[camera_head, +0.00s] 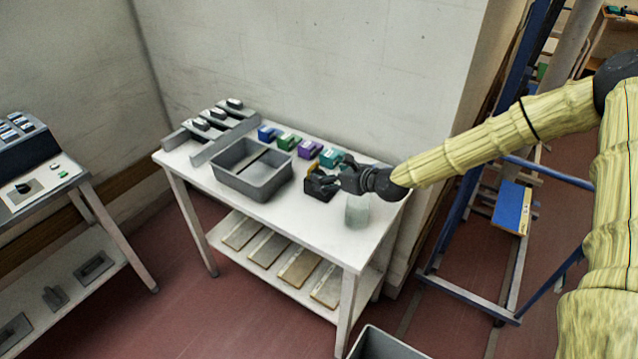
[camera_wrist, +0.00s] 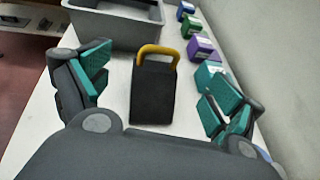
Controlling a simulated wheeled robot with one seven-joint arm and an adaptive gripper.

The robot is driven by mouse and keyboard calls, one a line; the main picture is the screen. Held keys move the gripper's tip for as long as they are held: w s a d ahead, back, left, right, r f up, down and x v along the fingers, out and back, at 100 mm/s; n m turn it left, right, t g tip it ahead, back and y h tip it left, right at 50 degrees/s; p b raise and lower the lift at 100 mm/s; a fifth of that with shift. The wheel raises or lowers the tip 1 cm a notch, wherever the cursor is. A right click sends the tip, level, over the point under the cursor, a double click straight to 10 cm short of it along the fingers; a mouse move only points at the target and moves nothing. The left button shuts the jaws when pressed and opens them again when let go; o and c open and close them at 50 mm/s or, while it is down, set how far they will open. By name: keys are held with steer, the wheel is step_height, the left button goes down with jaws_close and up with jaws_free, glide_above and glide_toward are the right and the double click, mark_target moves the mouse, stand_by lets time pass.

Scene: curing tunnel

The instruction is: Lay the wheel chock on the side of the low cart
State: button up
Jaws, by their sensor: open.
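The wheel chock (camera_wrist: 152,97) is a black block with a yellow handle, standing on the white table (camera_head: 300,226). In the head view the chock (camera_head: 317,193) is partly hidden by my gripper. My gripper (camera_head: 332,180) is open and empty, low over the table. In the wrist view its green-padded fingers stand apart on either side of the chock, and the gripper (camera_wrist: 160,88) does not grip it. I cannot tell for sure which thing is the low cart; a grey bin-like top (camera_head: 385,345) shows at the bottom edge of the head view.
A grey bin (camera_head: 252,190) stands left of the chock. Coloured boxes (camera_head: 288,140) line the wall side. A translucent cup (camera_head: 357,212) stands under my wrist, near the table's right end. A blue frame (camera_head: 445,205) stands to the right. Another table (camera_head: 75,185) stands left.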

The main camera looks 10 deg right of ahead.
mark_target(315, 169)
steer(key=shift+p+x, duration=1.1)
steer(key=shift+x, duration=2.2)
steer(key=c, duration=1.8)
steer(key=shift+r, duration=0.1)
steer(key=shift+c, duration=0.8)
steer(key=shift+w+r, duration=0.1)
